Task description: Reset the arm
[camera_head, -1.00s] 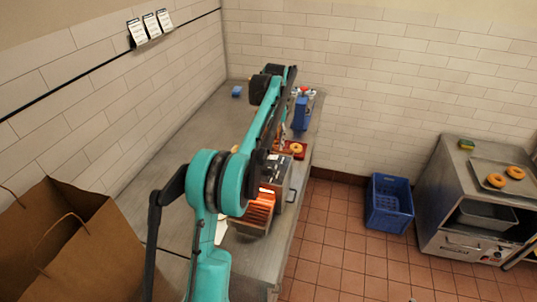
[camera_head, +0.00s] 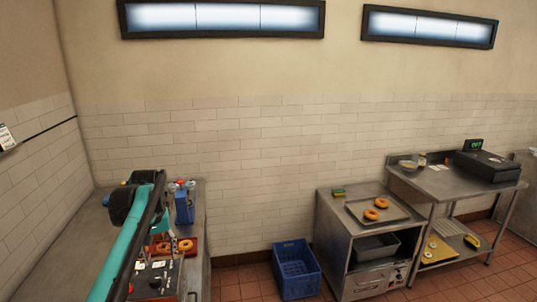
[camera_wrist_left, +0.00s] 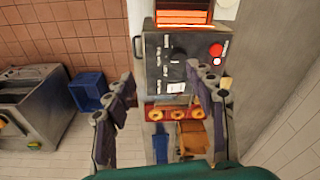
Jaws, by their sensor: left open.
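My left arm (camera_head: 125,245) reaches in from the lower left of the head view, over the steel counter. Its gripper is mostly hidden behind the arm there. In the left wrist view my left gripper (camera_wrist_left: 163,97) has its two fingers wide apart with nothing held between them. Below it is a machine with a dark control panel (camera_wrist_left: 180,68) and glowing orange bars (camera_wrist_left: 183,17). A red tray (camera_wrist_left: 169,105) with bagels is beside the machine, apart from the fingers. My right gripper is in neither view.
A blue holder (camera_head: 184,208) stands on the counter near the wall. A blue crate (camera_head: 296,270) is on the floor. A steel oven unit (camera_head: 338,228) bears a tray with bagels (camera_head: 371,214). A steel table (camera_head: 440,183) stands further right.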

